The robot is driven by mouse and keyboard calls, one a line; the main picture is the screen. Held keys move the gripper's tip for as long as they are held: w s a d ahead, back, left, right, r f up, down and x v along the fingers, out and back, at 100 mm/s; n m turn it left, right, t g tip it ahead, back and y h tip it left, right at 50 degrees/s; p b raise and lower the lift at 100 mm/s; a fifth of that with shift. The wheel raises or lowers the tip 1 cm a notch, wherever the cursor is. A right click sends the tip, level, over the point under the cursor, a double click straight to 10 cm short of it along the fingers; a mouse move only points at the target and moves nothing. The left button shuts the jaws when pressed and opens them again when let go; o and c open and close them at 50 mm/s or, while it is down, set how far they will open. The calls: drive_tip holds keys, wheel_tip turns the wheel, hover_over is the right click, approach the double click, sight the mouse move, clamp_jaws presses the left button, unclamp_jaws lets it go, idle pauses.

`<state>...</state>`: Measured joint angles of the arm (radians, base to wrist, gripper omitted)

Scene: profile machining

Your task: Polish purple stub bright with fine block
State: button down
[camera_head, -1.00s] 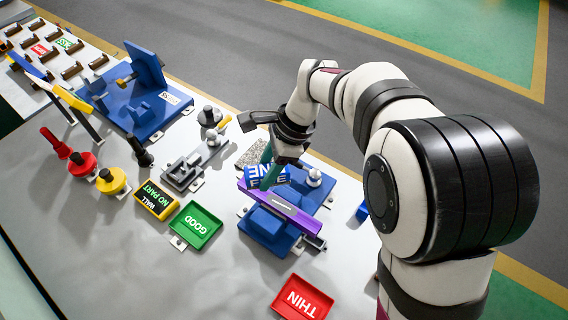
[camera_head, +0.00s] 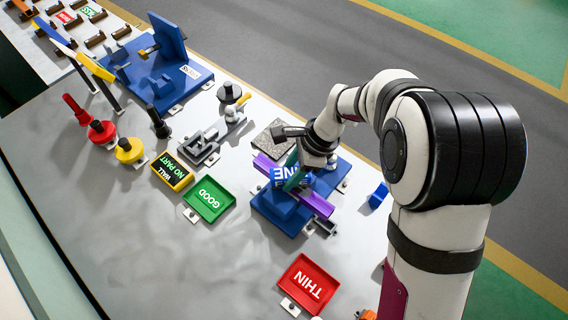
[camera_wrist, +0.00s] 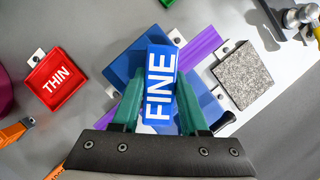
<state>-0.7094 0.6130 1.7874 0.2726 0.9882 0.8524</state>
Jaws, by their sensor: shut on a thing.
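My gripper (camera_wrist: 159,117) is shut on the blue block marked FINE (camera_wrist: 160,85), with a green finger on each side of it. In the head view the FINE block (camera_head: 290,177) is over the middle of the purple stub (camera_head: 318,204). The stub lies across a blue fixture (camera_head: 272,209), with both ends sticking out past the block. In the wrist view the purple stub (camera_wrist: 203,46) passes behind the block, which hides its middle. I cannot tell whether the block touches the stub.
A grey rough slab (camera_wrist: 243,75) lies close to the fixture. A red THIN tray (camera_head: 306,284), a green GOOD tray (camera_head: 209,199) and a yellow-edged NO PART tray (camera_head: 172,171) stand nearby. A grey clamp (camera_head: 200,147) and a large blue stand (camera_head: 155,75) are farther left.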

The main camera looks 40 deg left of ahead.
sight(302, 195)
drive_tip(key=shift+d, duration=2.65)
drive_tip(key=shift+a, duration=3.65)
drive_tip(key=shift+d+r, duration=0.1)
drive_tip(key=shift+r, duration=3.9)
drive_tip(key=w+d+r+n+g+h, duration=0.1)
drive_tip(key=w+d+r+n, duration=0.3)
drive_tip(key=d, duration=0.5)
drive_tip(key=w+d+r+n+h, duration=0.1)
drive_tip(key=w+d+n, duration=0.1)
drive_tip(key=w+d, duration=0.5)
drive_tip(key=d+r+n, duration=0.1)
drive_tip(key=d+r, duration=0.2)
drive_tip(key=d, duration=0.6)
drive_tip(key=s+d+r+n+h, duration=0.1)
drive_tip(key=d+r+n, duration=0.1)
drive_tip(key=d, duration=0.7)
drive_tip(key=shift+s+d+r, duration=0.25)
drive_tip(key=shift+d+r, duration=0.05)
drive_tip(key=shift+r, duration=0.4)
drive_tip(key=shift+a, duration=0.1)
